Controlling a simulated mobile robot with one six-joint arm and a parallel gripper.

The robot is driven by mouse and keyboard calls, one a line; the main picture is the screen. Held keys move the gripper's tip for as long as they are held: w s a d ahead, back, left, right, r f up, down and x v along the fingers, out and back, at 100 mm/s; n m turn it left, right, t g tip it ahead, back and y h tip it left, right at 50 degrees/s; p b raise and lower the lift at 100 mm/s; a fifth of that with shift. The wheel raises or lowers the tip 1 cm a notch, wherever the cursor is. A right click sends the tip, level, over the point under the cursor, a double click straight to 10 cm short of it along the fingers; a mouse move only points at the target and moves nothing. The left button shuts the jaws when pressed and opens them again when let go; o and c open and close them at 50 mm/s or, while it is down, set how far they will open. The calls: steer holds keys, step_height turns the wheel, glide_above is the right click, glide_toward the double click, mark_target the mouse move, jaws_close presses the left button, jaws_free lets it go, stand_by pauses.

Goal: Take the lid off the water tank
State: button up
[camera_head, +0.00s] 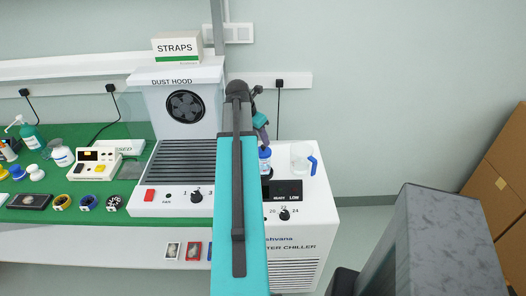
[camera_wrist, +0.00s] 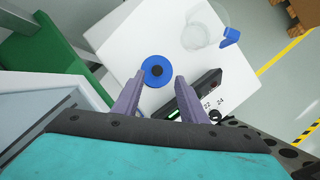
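The water tank's lid is a round blue disc (camera_wrist: 156,71) with a black knob in its middle, on the white top of the water chiller (camera_wrist: 110,50). In the head view the blue lid (camera_head: 265,152) shows just right of my arm, which hides part of it. My gripper (camera_wrist: 161,76) is open, its two purple-grey fingers apart and empty. In the wrist view the fingertips lie on either side of the lid's knob; I cannot tell their height above it. In the head view the gripper (camera_head: 260,122) is above the lid.
A clear jug with a blue handle (camera_head: 302,158) stands right of the lid, close to it. The dark control panel (camera_head: 288,191) is at the chiller's front. The dust hood (camera_head: 172,90) stands to the left. Cardboard boxes (camera_head: 500,180) are at far right.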

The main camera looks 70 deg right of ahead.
mark_target(263, 146)
steer(key=shift+f, duration=0.1)
steer(key=shift+p+x, duration=0.65)
steer(key=shift+x, duration=0.4)
steer(key=shift+w+p+x, duration=0.2)
steer(key=shift+p+x, duration=0.15)
steer(key=shift+x, duration=1.1)
steer(key=shift+d, duration=0.1)
jaws_close()
